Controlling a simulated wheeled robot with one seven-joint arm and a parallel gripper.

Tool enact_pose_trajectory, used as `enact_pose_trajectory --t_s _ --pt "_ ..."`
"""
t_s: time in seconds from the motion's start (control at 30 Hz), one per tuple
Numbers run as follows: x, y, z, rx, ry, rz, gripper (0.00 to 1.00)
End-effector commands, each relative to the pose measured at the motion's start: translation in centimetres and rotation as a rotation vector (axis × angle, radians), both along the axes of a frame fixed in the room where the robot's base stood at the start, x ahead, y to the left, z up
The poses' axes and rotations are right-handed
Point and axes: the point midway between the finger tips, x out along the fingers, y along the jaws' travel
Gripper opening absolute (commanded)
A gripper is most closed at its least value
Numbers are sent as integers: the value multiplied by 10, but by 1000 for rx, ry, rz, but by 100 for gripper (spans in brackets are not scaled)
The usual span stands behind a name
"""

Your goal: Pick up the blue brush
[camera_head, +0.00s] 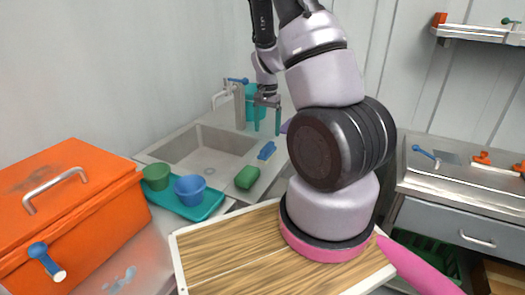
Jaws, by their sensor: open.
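A small blue oblong object (266,150), which looks like the blue brush, lies on the counter along the sink's right edge. Its bristles cannot be made out at this size. Nothing hides the object.
A green block (247,177) lies close in front of the blue object. The sink basin (207,150) and tap (239,105) are to the left and behind. A teal tray (205,207) holds a green cup (156,176) and a blue cup (190,189). An orange box (75,215) stands left.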

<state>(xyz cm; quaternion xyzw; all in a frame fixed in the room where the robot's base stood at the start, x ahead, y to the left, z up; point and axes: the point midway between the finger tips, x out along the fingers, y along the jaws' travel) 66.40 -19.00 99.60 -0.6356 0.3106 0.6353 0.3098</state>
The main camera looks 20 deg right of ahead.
Motion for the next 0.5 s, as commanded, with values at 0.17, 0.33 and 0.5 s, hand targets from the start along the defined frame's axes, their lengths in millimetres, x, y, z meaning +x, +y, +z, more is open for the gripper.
enact_pose_trajectory --t_s 0.17,0.33,0.5 --pt "-1 0 -28 0 3 -1 85" --pt "-1 0 -39 1 2 -1 85" --pt "0 -2 -64 1 3 -2 85"
